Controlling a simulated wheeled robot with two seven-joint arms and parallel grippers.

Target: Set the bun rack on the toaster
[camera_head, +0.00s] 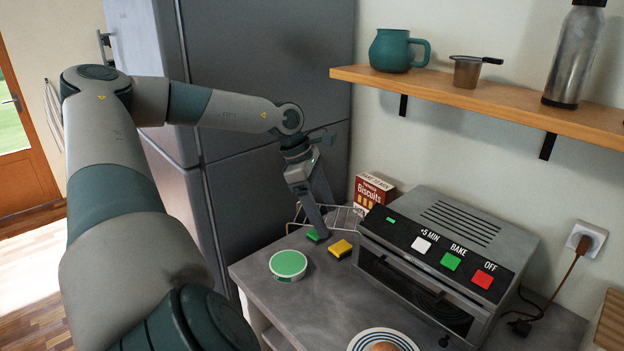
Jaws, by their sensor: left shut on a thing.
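The bun rack (344,217) is a thin wire rack at the back of the counter, left of the toaster. The toaster (455,228) is a grey box oven with a slotted top and white, green and red buttons. Its top is bare. My left gripper (318,232) points down at the left part of the rack and is shut on it. The fingers cover part of the rack, and I cannot tell whether the rack touches the counter. My right gripper is not in view.
A biscuit box (373,190) stands behind the rack. A green sponge (314,235), a yellow sponge (341,249) and a round green-topped tin (288,264) lie in front. A striped plate (361,341) with a bun is at the front. A wooden shelf (480,105) overhangs the toaster.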

